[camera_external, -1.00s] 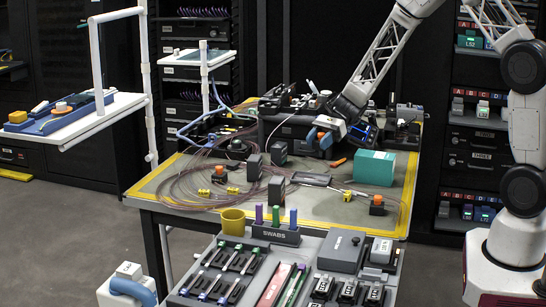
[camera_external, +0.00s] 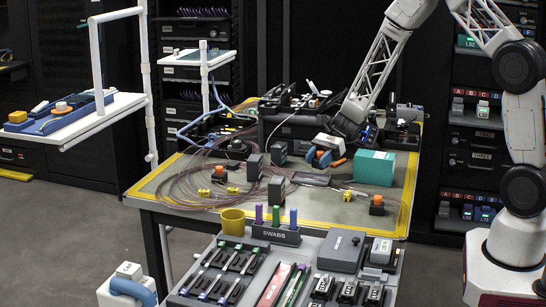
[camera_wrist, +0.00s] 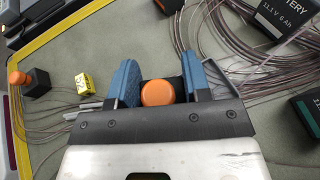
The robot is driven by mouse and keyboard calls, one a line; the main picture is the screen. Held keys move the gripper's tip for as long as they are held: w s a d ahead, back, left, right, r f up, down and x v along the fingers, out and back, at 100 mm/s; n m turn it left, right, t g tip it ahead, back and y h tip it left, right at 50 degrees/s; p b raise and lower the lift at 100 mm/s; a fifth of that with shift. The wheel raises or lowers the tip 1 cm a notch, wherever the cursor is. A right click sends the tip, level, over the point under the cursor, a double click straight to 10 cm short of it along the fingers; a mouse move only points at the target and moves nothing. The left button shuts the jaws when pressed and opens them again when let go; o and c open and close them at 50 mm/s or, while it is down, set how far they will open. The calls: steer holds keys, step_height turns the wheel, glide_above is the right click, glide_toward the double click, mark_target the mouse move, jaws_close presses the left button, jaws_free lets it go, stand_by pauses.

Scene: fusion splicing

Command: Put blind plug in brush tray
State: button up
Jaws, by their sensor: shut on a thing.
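My gripper (camera_external: 322,157) is low over the middle of the mat in the external view. In the wrist view its blue fingers (camera_wrist: 160,85) are closed around a black piece with a round orange top (camera_wrist: 157,93), which looks like the blind plug. The fingers hide most of its body, and whether it touches the mat cannot be told. Other orange-capped black pieces stand on the mat, one at the right (camera_external: 376,200). No tray is readably marked as the brush tray; several long brush-like pieces lie in black holders (camera_external: 220,268) on the front bench.
Black battery boxes (camera_external: 254,166) stand left of my gripper, and a teal box (camera_external: 374,167) stands right of it. Coiled brown cables (camera_external: 180,185) cover the mat's left. A swab holder (camera_external: 275,234) and yellow cup (camera_external: 233,220) stand in front. A white shelf (camera_external: 85,125) is far left.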

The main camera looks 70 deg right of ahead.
mark_target(318, 168)
steer(key=shift+f, duration=1.75)
steer(key=shift+f, duration=0.65)
steer(key=o, duration=0.9)
steer(key=shift+f, duration=0.1)
steer(key=shift+o, duration=0.2)
steer(key=shift+r, duration=0.65)
steer(key=shift+s+d+r, duration=0.15)
steer(key=shift+d, duration=0.15)
steer(key=v, duration=1.1)
steer(key=shift+d+r, duration=0.1)
steer(key=shift+r, duration=0.15)
